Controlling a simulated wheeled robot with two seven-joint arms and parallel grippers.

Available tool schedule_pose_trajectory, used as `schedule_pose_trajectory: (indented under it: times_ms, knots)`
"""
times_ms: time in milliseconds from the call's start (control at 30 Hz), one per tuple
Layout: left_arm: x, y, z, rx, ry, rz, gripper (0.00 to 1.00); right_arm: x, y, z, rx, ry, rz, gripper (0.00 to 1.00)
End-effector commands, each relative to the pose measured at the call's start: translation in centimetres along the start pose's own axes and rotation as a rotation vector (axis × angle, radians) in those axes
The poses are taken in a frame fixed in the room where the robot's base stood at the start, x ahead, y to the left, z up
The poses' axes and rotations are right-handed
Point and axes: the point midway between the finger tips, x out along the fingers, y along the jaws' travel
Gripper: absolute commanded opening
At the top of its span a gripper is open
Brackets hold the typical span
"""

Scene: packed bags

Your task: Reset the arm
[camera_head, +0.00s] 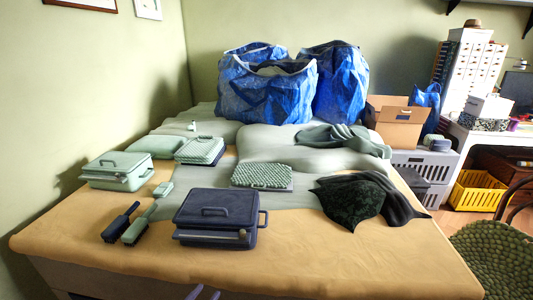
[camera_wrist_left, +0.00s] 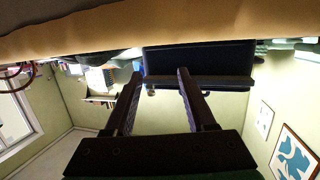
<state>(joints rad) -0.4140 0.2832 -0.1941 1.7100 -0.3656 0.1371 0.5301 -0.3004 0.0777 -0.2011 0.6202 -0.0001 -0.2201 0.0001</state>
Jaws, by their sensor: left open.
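My left gripper (camera_head: 204,293) shows only as fingertips at the bottom edge of the head view, in front of the table's near edge. In the left wrist view its two fingers (camera_wrist_left: 160,76) are spread apart with nothing between them. That view is upside down, and the dark blue case (camera_wrist_left: 200,58) shows beyond the fingertips, apart from them. In the head view the dark blue case (camera_head: 217,212) lies closed near the front of the table, beyond the gripper. My right gripper is in neither view.
The table (camera_head: 330,265) has clear room at its front. A green case (camera_head: 120,170), two brushes (camera_head: 140,222), a textured green block (camera_head: 262,176) and dark cloths (camera_head: 350,198) lie on it. Blue bags (camera_head: 265,90) stand at the back. A yellow crate (camera_head: 476,192) is at right.

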Motion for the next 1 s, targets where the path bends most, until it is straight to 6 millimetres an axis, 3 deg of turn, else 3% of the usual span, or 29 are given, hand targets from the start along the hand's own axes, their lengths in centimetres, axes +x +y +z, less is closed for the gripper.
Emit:
schedule_pose_trajectory:
  times_ms: [100,167,200,300,400,500,600,700,1000]
  knots:
    - [-2.2,-1.9,10.1,-0.014,-0.274,-0.083,0.56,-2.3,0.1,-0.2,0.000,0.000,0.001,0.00]
    - [-4.4,-2.2,15.4,-0.018,-0.419,-0.112,0.56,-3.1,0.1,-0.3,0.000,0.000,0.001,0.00]
    - [-6.3,-2.1,18.8,-0.023,-0.516,-0.126,0.56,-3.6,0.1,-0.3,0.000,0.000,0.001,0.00]
    - [-12.2,-1.1,26.2,-0.033,-0.759,-0.140,0.56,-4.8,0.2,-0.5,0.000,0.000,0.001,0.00]
    - [-19.1,0.8,32.0,-0.045,-0.990,-0.128,0.56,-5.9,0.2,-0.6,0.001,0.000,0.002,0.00]
    - [-25.0,2.8,35.3,-0.056,-1.162,-0.103,0.56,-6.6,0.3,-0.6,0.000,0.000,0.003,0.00]
    - [-28.3,4.0,36.8,-0.064,-1.254,-0.084,0.56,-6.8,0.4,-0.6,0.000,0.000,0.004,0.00]
    - [-29.1,4.3,37.2,-0.065,-1.278,-0.078,0.56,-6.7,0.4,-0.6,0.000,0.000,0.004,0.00]
    - [-29.1,4.3,37.2,-0.065,-1.278,-0.078,0.56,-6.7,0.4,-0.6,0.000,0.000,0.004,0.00]
